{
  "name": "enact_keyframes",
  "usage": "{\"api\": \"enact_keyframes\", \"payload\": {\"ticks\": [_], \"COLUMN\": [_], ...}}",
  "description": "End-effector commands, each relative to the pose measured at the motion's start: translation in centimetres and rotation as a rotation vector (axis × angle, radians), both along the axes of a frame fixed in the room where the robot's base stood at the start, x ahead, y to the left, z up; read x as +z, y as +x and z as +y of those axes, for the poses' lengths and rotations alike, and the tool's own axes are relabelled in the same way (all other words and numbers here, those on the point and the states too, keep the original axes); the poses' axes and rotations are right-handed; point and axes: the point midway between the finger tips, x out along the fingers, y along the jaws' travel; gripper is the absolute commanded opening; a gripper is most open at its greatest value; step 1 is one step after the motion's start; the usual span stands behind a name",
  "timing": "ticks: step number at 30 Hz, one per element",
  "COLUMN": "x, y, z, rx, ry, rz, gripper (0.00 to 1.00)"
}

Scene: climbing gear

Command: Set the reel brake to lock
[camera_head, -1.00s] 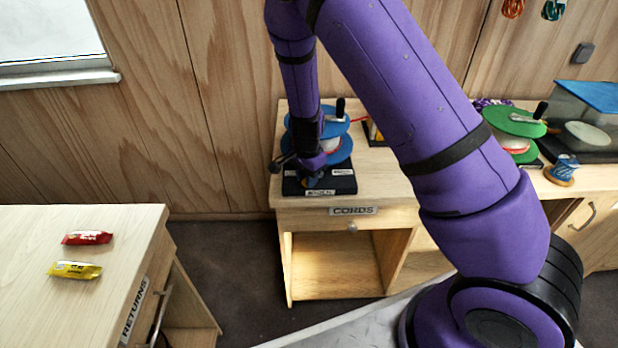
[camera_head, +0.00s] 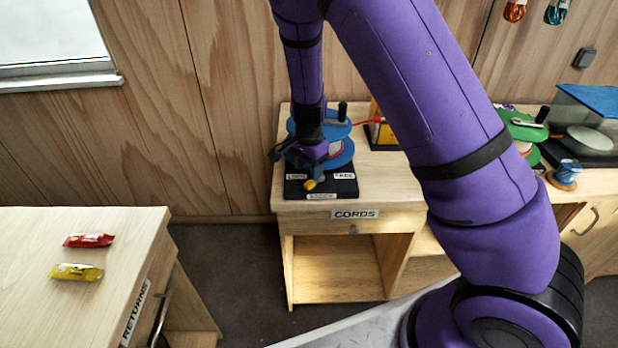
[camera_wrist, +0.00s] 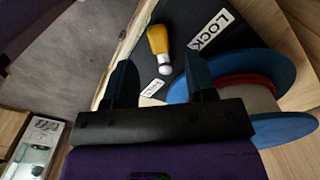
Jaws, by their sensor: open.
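The blue cord reel (camera_head: 340,150) stands on a black base (camera_head: 345,187) on the left of the cord counter, and its blue rim also shows in the wrist view (camera_wrist: 290,68). The brake lever has a yellow grip (camera_head: 310,184), seen at the base's front left below my gripper (camera_head: 313,170). In the wrist view the yellow lever (camera_wrist: 158,40) lies beyond and between my open fingers (camera_wrist: 160,62), apart from them. The LOCK label (camera_wrist: 210,30) is right of the lever; a second label (camera_wrist: 152,88) is partly hidden. I cannot tell the lever's exact setting.
The counter (camera_head: 385,185) has a drawer marked CORDS. A green reel (camera_head: 520,128) and a small blue spool (camera_head: 565,172) stand farther right. The returns table (camera_head: 120,225) at left holds a red packet (camera_head: 88,240) and a yellow packet (camera_head: 76,271).

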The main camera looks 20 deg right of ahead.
Motion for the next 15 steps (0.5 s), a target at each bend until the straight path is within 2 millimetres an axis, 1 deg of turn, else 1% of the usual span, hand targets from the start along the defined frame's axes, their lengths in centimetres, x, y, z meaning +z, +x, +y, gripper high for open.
{"api": "enact_keyframes", "payload": {"ticks": [1, 6, 10, 15], "x": [1.1, 3.9, 5.2, 5.9], "y": [0.0, 0.0, 0.0, 0.0], "z": [0.1, 0.1, 0.0, 0.0], "rx": [0.003, 0.002, 0.001, 0.0], "ry": [0.001, 0.001, 0.0, 0.0], "rz": [-0.004, -0.002, -0.001, 0.0], "gripper": [0.51, 0.51, 0.51, 0.51]}}
